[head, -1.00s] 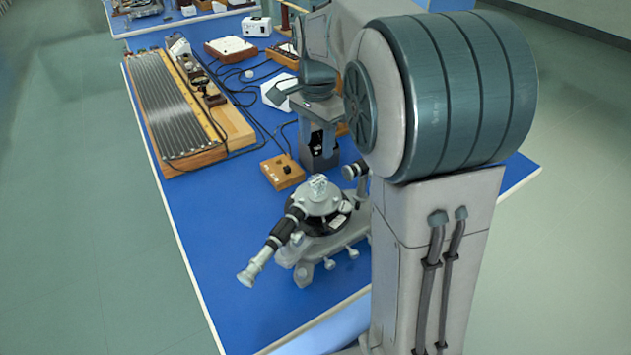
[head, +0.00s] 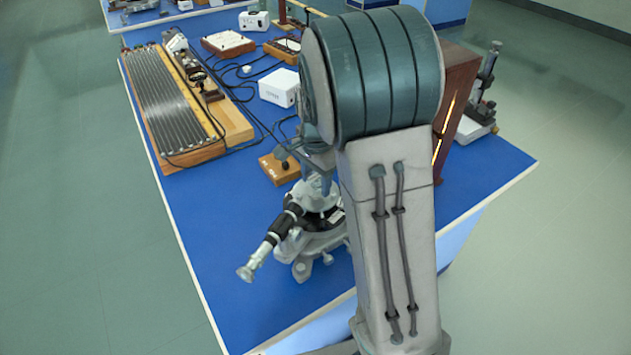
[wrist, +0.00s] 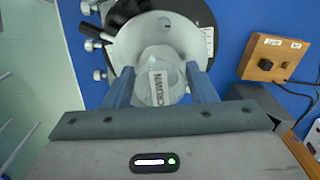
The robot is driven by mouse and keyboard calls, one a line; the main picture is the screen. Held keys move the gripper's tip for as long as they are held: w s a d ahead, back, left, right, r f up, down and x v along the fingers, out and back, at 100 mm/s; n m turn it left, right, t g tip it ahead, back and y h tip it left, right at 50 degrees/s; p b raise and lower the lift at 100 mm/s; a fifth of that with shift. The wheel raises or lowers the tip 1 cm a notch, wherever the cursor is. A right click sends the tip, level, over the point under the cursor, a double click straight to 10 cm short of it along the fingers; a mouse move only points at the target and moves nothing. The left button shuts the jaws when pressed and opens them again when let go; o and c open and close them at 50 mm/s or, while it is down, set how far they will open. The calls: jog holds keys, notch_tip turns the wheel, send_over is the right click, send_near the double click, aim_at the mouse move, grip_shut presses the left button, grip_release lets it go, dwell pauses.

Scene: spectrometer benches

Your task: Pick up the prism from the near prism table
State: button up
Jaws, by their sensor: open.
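The spectrometer (head: 312,245) stands on the near part of the blue bench, with its telescope pointing to the lower left. In the wrist view its round grey prism table (wrist: 125,45) is seen from above. The prism (wrist: 160,68), clear with a white "CROWN" label, lies between the two fingers of my gripper (wrist: 158,80). The fingers are apart, one on each side of it. I cannot tell whether they touch it. In the head view my arm hides most of the prism table and the prism.
A small wooden switch box (head: 281,168) sits just behind the spectrometer; it also shows in the wrist view (wrist: 272,58). A long wooden wire board (head: 180,105) lies at the left. A white box (head: 279,87) and cables are further back. The bench's near left corner is clear.

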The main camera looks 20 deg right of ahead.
jog(key=shift+f, duration=0.3)
jog(key=c, duration=0.7)
